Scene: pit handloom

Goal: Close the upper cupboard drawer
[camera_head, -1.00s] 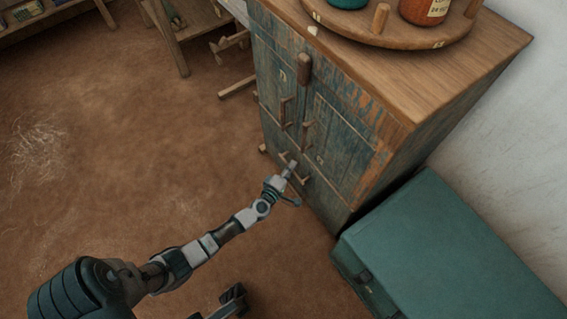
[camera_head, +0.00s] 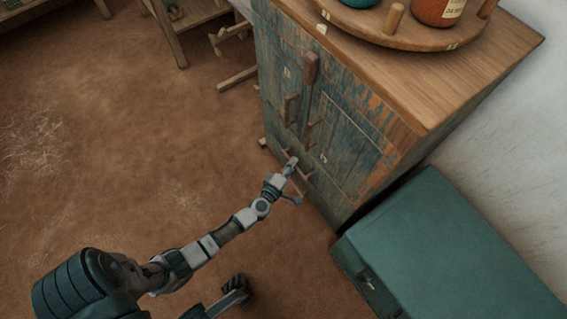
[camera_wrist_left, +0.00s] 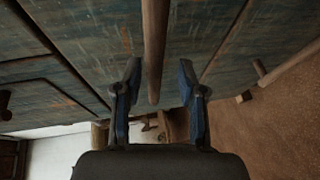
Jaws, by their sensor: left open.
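The cupboard (camera_head: 345,150) has worn blue-green paint and a wooden top. Wooden handles stand out from its front. Low on that front, a lower handle (camera_head: 303,177) shows beside my left gripper (camera_head: 291,166), which is close against the front. Which drawer is the upper one, and how far it stands out, I cannot tell from the head view. In the left wrist view, my left gripper (camera_wrist_left: 160,95) is open, with its two fingers apart. A wooden bar handle (camera_wrist_left: 155,45) reaches down toward the gap between the fingertips, with blue-green boards behind. Contact is not clear. My right gripper is not seen.
A teal chest (camera_head: 440,250) stands right of the cupboard, near the white wall (camera_head: 520,150). A round wooden tray (camera_head: 400,35) with jars sits on the cupboard top. Wooden frames stand at the back. The brown floor (camera_head: 130,150) left of the cupboard is clear.

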